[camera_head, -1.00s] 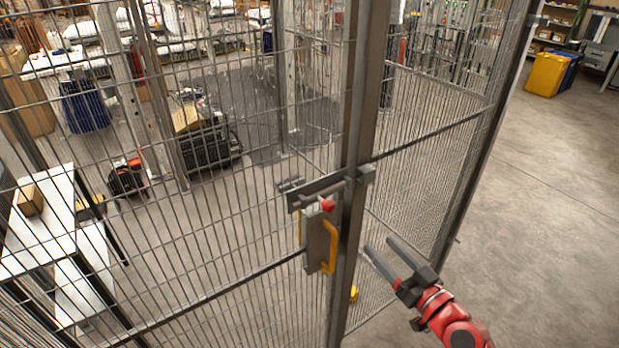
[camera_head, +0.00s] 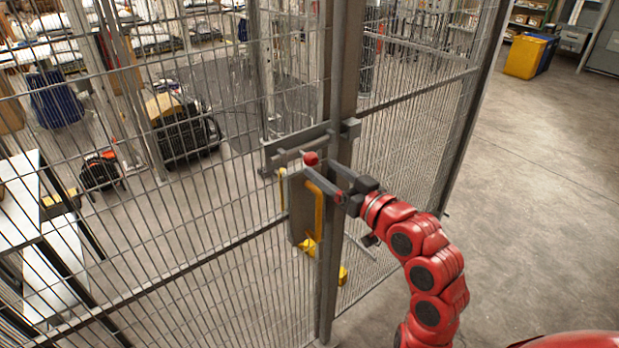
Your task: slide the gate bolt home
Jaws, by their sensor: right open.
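The gate bolt (camera_head: 290,154) is a grey bar on a grey plate (camera_head: 285,143) fixed to the mesh gate. Its red knob (camera_head: 311,158) sticks out toward me. A grey keeper block (camera_head: 350,128) sits on the post to the right of the bolt. I cannot tell whether the bolt's tip is inside it. My right gripper (camera_head: 317,172) is open, with its fingers pointing left and the tips just below and beside the knob. I cannot tell whether they touch it. My left gripper is out of view.
A yellow handle (camera_head: 313,215) on a grey lock box stands just below my right fingers. The upright post (camera_head: 338,75) and mesh fence (camera_head: 415,150) are close to my right gripper. Open concrete floor (camera_head: 530,190) lies to the right.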

